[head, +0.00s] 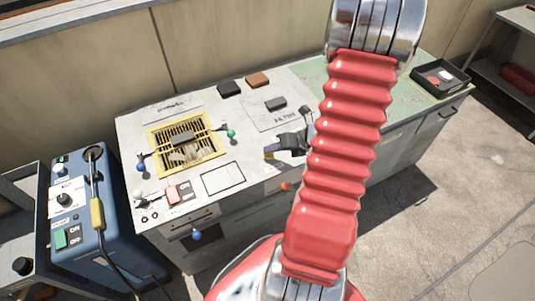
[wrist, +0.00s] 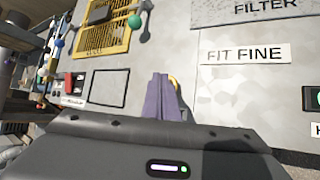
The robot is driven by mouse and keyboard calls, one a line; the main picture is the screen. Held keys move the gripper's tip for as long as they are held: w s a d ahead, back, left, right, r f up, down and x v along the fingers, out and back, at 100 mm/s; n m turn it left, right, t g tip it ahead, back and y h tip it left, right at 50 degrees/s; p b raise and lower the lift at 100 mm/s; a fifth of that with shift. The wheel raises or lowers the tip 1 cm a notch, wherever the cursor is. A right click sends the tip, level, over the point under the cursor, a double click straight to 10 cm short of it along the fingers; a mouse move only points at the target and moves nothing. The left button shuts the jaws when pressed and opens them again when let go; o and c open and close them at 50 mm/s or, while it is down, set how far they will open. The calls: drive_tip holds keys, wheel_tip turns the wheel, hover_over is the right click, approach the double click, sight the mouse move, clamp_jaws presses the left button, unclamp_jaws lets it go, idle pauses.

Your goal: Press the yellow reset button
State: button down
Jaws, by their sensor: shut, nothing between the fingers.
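My gripper (head: 268,152) is over the front part of the grey worktop, to the right of the black-outlined rectangle. In the wrist view its purple fingers (wrist: 163,98) are together with nothing between them. A small yellow thing (wrist: 174,82) shows just behind the fingertips, mostly hidden by them. A bit of yellow also shows at the fingertips in the head view (head: 269,157). I cannot tell its full shape, whether it is the reset button, or whether the fingers touch it.
A yellow grate (head: 158,131) with ball-ended levers lies left on the worktop (head: 135,128). A red rocker switch (head: 178,192) sits near the front left. A blue cabinet (head: 105,250) stands left, a black tray (head: 424,91) far right.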

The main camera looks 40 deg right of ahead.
sight(272, 155)
drive_tip(key=shift+f, duration=0.7)
idle(0.9)
drive_tip(key=shift+r, duration=1.2)
drive_tip(key=shift+r, duration=0.1)
drive_tip(key=shift+r, duration=2.4)
